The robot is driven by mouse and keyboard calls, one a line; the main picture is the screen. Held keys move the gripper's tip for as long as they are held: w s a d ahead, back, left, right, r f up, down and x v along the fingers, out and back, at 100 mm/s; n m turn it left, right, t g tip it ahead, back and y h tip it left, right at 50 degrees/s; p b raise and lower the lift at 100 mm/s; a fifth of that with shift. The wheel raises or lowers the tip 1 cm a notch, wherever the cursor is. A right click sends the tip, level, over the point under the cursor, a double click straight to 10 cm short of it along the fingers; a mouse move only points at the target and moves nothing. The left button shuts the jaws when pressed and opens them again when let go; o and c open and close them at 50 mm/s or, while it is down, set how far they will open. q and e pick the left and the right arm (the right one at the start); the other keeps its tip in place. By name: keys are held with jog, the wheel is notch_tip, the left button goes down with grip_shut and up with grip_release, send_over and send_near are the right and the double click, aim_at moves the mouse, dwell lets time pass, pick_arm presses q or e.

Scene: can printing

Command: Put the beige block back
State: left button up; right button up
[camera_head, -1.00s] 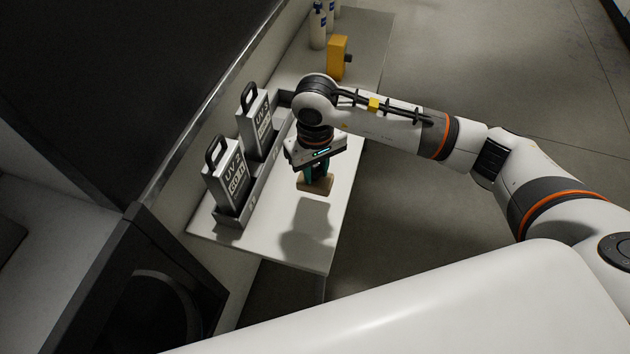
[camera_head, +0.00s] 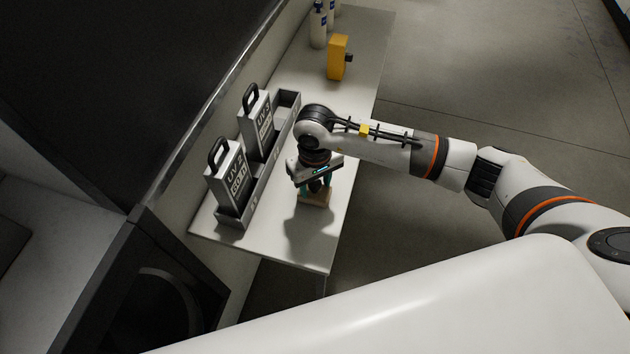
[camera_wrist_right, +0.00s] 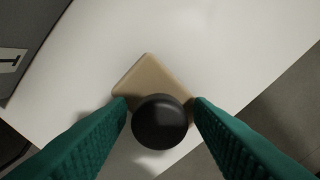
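The beige block (camera_head: 314,199) has a round black knob (camera_wrist_right: 159,122) on top and appears to rest on the white table near its right edge. In the right wrist view the beige block (camera_wrist_right: 150,80) lies below the fingertips. My right gripper (camera_head: 316,187) is low over the block, its teal fingers spread on either side of the knob. In the wrist view the right gripper (camera_wrist_right: 160,104) shows a small gap between each finger and the knob. Part of the block is hidden by the knob and fingers. My left gripper is not in view.
A grey tray (camera_head: 262,187) with two UV 2 cans (camera_head: 229,178) (camera_head: 257,122) stands left of my right gripper on the white table (camera_head: 290,252). A yellow device (camera_head: 337,58) and white bottles (camera_head: 318,28) stand farther back. Table surface between them is clear.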

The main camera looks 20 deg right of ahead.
aim_at(315, 183)
jog(key=shift+r, duration=0.35)
notch_tip(315, 183, up, 12)
jog(key=b, duration=0.3)
jog(key=shift+f+b, duration=0.2)
jog(key=shift+b, duration=0.1)
